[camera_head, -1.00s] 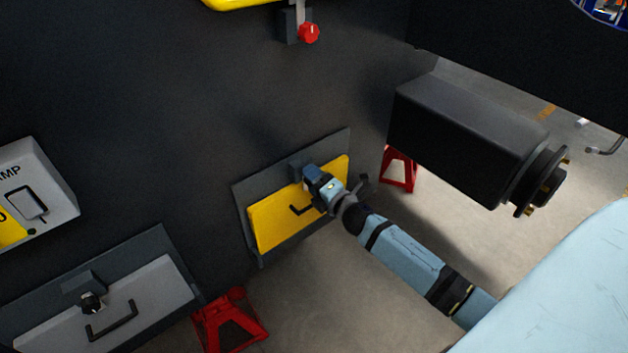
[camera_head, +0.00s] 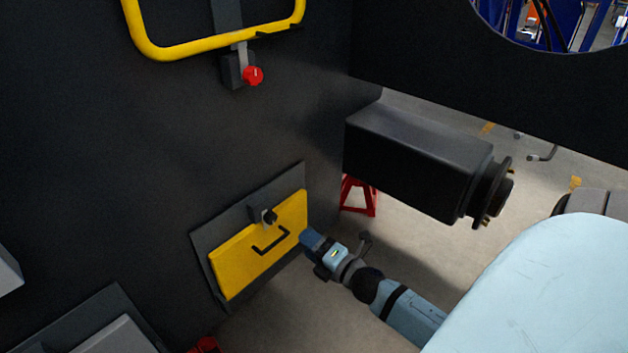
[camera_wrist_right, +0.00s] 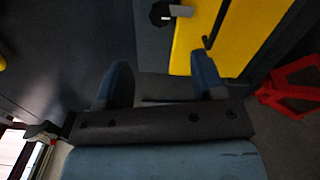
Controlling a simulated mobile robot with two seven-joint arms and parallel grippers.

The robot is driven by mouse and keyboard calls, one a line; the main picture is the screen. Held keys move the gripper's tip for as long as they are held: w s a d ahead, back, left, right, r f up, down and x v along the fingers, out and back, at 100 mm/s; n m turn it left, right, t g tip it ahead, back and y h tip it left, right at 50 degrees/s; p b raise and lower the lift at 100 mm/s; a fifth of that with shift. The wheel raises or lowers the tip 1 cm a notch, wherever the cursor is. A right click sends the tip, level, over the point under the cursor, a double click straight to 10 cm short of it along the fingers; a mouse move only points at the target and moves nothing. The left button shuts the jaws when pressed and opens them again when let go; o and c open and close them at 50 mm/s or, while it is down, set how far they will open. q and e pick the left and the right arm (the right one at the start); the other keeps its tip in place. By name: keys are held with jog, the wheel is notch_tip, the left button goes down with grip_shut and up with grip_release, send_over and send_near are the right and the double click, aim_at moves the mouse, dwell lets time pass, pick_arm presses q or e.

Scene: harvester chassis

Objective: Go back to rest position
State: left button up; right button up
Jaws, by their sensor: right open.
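My right gripper (camera_head: 312,240) is in front of the right edge of the yellow panel (camera_head: 235,262), apart from its handle and latch. In the right wrist view the two blue fingers of the right gripper (camera_wrist_right: 160,85) stand wide apart with nothing between them. The yellow panel also shows there at the top (camera_wrist_right: 232,40). Its black handle (camera_head: 272,242) and dark latch knob (camera_head: 269,216) are uncovered in the head view. The panel lies flush in its grey frame. My left gripper is in neither view.
A black box-shaped axle housing (camera_head: 420,160) juts out above my right forearm. Red stands (camera_head: 359,196) are on the floor below the dark chassis wall. A red knob (camera_head: 253,76) and yellow rail (camera_head: 180,50) are higher up. Open floor (camera_head: 440,245) lies at the right.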

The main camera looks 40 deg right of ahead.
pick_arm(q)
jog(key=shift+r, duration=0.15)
pick_arm(e)
jog(key=shift+s, duration=0.45)
jog(key=s+a+f+m+g+y, duration=0.1)
jog(key=s+a+f+m+g, duration=0.2)
jog(key=s+a+m, duration=0.5)
jog(key=s+a+f+m+g+y, duration=0.1)
jog(key=s+a+f+m+g, duration=0.3)
jog(key=a+m, duration=0.75)
pick_arm(q)
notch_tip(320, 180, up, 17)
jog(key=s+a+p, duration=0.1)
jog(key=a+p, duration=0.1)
jog(key=p, duration=2.1)
jog(key=shift+p, duration=0.4)
pick_arm(e)
notch_tip(320, 180, up, 17)
jog(key=s+d, duration=0.1)
jog(key=shift+s+n, duration=0.15)
jog(key=shift+n, duration=0.2)
jog(key=shift+d, duration=0.1)
